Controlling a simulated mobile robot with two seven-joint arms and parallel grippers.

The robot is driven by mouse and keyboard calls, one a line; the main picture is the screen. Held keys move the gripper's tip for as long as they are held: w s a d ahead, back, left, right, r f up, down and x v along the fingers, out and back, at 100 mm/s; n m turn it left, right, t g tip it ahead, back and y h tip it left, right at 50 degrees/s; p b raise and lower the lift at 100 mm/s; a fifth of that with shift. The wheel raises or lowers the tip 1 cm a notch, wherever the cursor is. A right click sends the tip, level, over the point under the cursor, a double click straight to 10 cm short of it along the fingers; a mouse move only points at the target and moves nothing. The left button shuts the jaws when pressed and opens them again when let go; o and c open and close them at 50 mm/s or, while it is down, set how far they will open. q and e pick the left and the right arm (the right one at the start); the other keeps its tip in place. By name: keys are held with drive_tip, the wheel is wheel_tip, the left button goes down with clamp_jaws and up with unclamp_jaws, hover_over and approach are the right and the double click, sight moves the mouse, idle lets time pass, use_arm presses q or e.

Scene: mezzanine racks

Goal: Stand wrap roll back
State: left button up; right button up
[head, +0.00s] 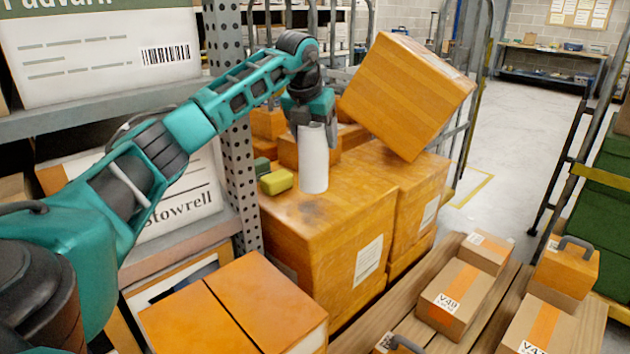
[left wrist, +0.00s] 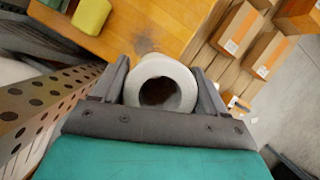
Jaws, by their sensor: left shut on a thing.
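The wrap roll (head: 314,160) is a white upright cylinder. It stands at or just above the top of a large orange-brown carton (head: 330,215) in the head view; I cannot tell whether its base touches. My left gripper (head: 308,118) is above it, shut on its upper part. In the left wrist view the roll (left wrist: 162,84) shows end-on with its hollow core, between the two fingers of my left gripper (left wrist: 160,92). My right gripper is not in view.
A yellow block (head: 277,182) and a green one lie left of the roll. A tilted carton (head: 408,92) leans behind right. A perforated rack post (head: 232,140) stands close left. Small boxes (head: 453,298) sit on the slatted pallet at lower right.

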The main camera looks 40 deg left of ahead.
sight(307, 139)
use_arm(q)
wheel_tip(307, 139, down, 9)
drive_tip(key=b, duration=0.1)
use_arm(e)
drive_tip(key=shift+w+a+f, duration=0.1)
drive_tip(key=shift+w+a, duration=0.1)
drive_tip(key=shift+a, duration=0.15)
use_arm(q)
drive_tip(key=shift+f, duration=0.1)
drive_tip(key=o, duration=1)
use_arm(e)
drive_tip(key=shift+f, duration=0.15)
use_arm(q)
drive_tip(key=p+v, duration=0.1)
drive_tip(key=v, duration=1.1)
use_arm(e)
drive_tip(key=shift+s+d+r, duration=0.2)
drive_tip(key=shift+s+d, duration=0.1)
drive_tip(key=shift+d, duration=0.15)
